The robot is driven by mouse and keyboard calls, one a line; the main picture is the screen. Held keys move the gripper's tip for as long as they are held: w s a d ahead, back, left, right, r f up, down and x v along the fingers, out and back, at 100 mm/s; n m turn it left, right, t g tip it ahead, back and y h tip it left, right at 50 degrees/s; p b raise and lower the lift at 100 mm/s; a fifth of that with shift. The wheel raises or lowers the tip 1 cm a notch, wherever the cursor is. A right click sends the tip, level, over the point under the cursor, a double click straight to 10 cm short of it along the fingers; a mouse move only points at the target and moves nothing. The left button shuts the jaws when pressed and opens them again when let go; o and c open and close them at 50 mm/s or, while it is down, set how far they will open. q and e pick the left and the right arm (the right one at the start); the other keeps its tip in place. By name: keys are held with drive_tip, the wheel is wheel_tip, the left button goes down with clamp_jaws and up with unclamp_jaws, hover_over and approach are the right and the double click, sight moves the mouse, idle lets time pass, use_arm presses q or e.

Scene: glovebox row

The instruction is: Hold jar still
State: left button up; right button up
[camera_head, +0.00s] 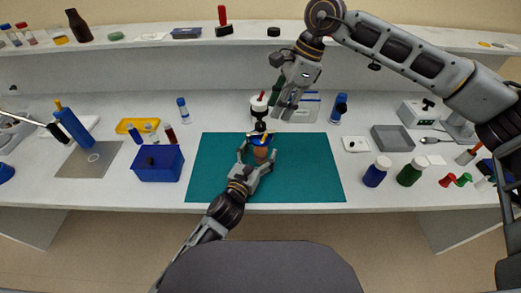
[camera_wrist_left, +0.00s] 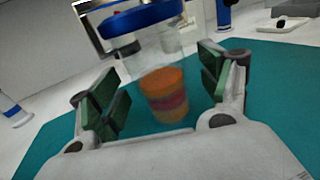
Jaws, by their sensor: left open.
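A clear jar with a blue lid (camera_head: 262,139) stands on the teal mat (camera_head: 310,170), with orange and purplish layers in its lower part. In the left wrist view the jar's blue lid (camera_wrist_left: 135,24) is at the top and the orange layers (camera_wrist_left: 167,95) are between the fingers. My left gripper (camera_head: 258,160) is open around the jar; in the left wrist view its green pads (camera_wrist_left: 165,92) stand apart on both sides, with gaps to the layers. My right gripper (camera_head: 284,108) hangs above and behind the jar; its finger opening is unclear.
A white-and-black item with a red top (camera_head: 260,103) stands just behind the jar. Much of the mat is bare.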

use_arm(q)
drive_tip(key=shift+x, duration=0.8)
drive_tip(key=shift+c, duration=0.3)
drive_tip(key=c, duration=1.3)
